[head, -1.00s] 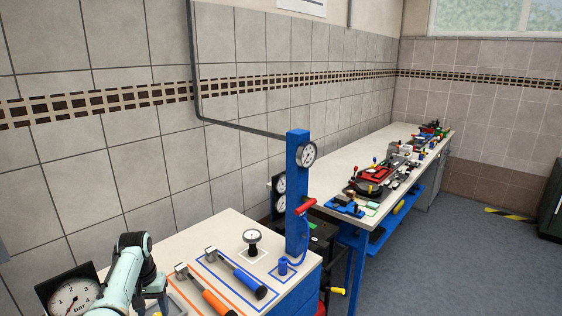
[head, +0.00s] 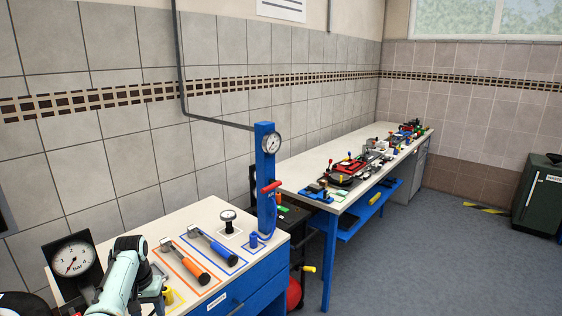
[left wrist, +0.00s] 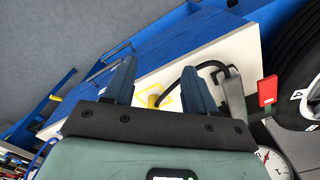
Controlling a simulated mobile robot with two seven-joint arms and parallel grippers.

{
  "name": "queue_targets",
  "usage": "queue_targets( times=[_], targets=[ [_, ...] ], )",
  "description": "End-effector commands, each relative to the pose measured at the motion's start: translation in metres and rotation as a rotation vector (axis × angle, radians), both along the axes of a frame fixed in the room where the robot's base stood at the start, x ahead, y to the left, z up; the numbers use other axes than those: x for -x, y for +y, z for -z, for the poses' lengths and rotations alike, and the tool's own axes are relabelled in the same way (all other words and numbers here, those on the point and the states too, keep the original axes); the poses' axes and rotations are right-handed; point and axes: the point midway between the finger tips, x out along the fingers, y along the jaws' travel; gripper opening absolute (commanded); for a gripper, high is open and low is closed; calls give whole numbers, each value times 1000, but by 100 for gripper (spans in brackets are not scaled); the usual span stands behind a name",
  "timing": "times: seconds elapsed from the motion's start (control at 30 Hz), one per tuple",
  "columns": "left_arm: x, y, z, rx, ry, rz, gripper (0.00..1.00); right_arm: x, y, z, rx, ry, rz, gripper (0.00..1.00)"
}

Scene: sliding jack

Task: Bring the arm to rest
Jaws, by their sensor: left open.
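My left arm comes in at the lower left of the head view, with its pale green links bent beside the workbench. My left gripper (head: 152,292) is partly hidden behind the arm there. In the left wrist view the left gripper (left wrist: 160,78) has its two blue fingers wide apart with nothing between them. Behind the fingers are the white bench top (left wrist: 222,42) and a small yellow item (left wrist: 154,100) in a yellow outline. My right gripper is in neither view.
On the near bench (head: 201,219) lie an orange-handled tool (head: 186,262) and a blue-handled tool (head: 213,245). A pressure gauge (head: 73,259) stands left of my arm. A blue post (head: 265,170) rises at the bench's far end. Open floor (head: 400,260) lies to the right.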

Motion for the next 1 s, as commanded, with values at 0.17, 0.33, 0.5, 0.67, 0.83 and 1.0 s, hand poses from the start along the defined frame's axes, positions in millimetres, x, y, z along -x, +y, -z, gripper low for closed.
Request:
queue_targets(
  times=[0.17,0.33,0.5,0.67,0.83,1.0],
  targets=[
    [-5,-12,58,29,11,22,56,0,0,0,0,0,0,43],
    [-1,-34,135,75,8,40,56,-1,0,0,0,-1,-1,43],
    [31,-72,228,146,10,38,56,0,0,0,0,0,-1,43],
    [94,-119,309,220,13,5,56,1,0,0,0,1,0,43],
    [183,-168,362,284,21,-59,56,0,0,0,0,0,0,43],
    [274,-206,376,318,33,-127,56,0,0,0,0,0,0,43]
  ],
)
